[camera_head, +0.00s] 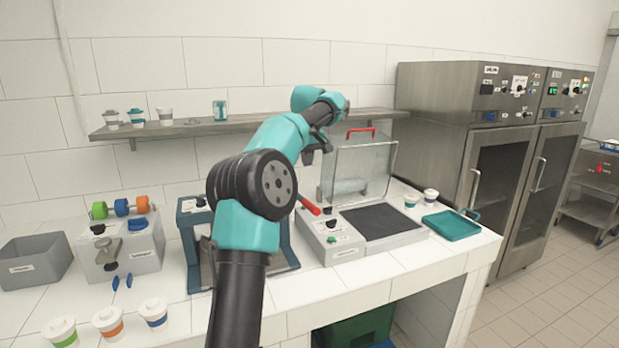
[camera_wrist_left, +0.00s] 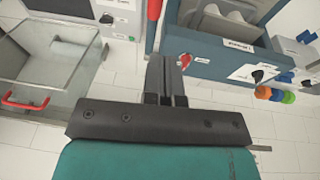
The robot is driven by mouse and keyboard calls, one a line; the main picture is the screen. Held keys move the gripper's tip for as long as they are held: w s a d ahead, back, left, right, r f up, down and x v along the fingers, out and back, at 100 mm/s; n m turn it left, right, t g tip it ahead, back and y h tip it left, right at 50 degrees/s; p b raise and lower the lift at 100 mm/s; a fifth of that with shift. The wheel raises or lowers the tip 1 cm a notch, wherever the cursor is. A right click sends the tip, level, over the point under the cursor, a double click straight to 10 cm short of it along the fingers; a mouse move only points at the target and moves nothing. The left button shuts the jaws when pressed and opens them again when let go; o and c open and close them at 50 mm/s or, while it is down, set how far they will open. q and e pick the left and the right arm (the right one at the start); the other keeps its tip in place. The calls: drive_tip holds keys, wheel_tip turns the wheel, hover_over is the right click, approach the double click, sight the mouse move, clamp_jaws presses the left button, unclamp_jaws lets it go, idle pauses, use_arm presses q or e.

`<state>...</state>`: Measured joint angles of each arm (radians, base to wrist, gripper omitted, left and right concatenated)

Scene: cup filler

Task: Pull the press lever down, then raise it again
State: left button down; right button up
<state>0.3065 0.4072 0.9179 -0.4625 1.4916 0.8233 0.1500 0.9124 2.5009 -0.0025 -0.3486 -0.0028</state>
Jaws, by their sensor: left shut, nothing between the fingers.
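The press (camera_head: 191,214) is a dark teal frame on the tiled counter, partly hidden behind my left arm. Its lever shows as a rod with a red grip (camera_head: 309,205) sticking out to the right of my arm, slanting down to the right. In the left wrist view the press (camera_wrist_left: 215,68) is at upper right, and the red grip (camera_wrist_left: 154,9) is at the top edge, beyond my fingers. My left gripper (camera_head: 317,150) is above the lever, apart from it. Its fingers (camera_wrist_left: 167,62) are shut and empty. My right gripper is not in view.
A machine with a raised clear lid (camera_head: 358,172) and dark plate stands right of the press. A teal tray (camera_head: 452,225) lies near the counter's right end. A grey dispenser (camera_head: 122,250) and a grey bin (camera_head: 34,262) are at left. Lidded cups (camera_head: 108,321) stand at front left.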

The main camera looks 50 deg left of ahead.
sight(310, 203)
use_arm(q)
drive_tip(key=x, duration=0.8)
drive_tip(key=d+x, duration=0.1)
drive_tip(key=x, duration=0.3)
drive_tip(key=shift+d+f, duration=0.1)
drive_tip(key=shift+f, duration=0.15)
drive_tip(key=shift+w+f, duration=0.1)
drive_tip(key=shift+f, duration=0.35)
drive_tip(key=shift+d, duration=0.1)
